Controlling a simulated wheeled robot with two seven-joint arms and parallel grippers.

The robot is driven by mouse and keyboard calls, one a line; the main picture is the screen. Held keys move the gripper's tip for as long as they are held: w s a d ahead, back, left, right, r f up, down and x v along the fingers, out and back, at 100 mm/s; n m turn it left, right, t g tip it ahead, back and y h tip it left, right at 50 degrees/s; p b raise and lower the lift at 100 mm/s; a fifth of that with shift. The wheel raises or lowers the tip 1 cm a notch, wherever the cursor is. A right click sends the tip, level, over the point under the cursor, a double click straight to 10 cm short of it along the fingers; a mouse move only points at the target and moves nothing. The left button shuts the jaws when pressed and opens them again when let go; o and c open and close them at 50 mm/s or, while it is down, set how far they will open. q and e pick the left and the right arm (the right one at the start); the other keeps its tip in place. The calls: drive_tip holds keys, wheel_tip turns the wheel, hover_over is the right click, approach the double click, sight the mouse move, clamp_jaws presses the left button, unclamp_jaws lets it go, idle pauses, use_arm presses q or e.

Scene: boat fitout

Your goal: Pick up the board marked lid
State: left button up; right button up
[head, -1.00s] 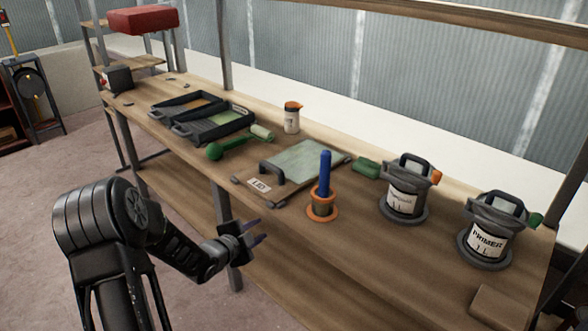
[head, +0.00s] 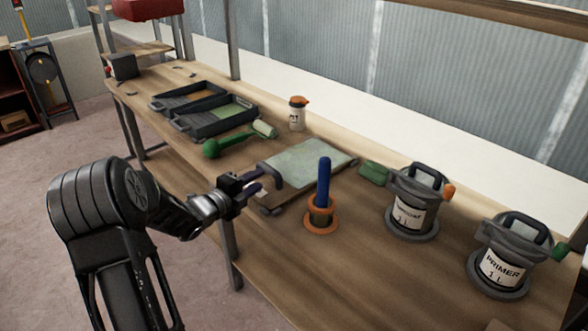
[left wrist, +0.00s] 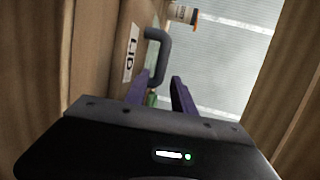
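The board marked lid (head: 308,160) lies flat on the bench, with a pale green-grey panel and a dark bar handle (head: 270,174) at its near left end. Its label is mostly hidden behind my gripper in the head view, but "LID" reads clearly on the label (left wrist: 131,52) in the left wrist view. My left gripper (head: 266,180) is at the handle with its purple fingers apart. In the left wrist view the handle (left wrist: 160,48) is just ahead, its lower end lining up between the fingertips; I cannot tell whether they touch. My right gripper is not in view.
A blue-handled tool (head: 323,182) in an orange holder stands just right of the board. A green block (head: 374,172), a labelled can (head: 411,213) and a primer can (head: 499,267) are further right.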

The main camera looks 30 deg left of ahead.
sight(271, 171)
use_arm(q)
drive_tip(key=shift+w+d+f, duration=0.1)
drive_tip(key=shift+w+f, duration=0.05)
drive_tip(key=shift+w, duration=0.5)
drive_tip(key=shift+w+f, duration=0.1)
drive_tip(key=shift+w, duration=0.55)
drive_tip(key=shift+w+p, duration=0.35)
drive_tip(key=shift+w, duration=0.05)
drive_tip(key=w, duration=0.3)
drive_tip(key=w+p, duration=0.1)
drive_tip(key=shift+w+f, duration=0.15)
drive_tip(key=shift+f, duration=0.25)
drive_tip(key=shift+c, duration=0.5)
clamp_jaws()
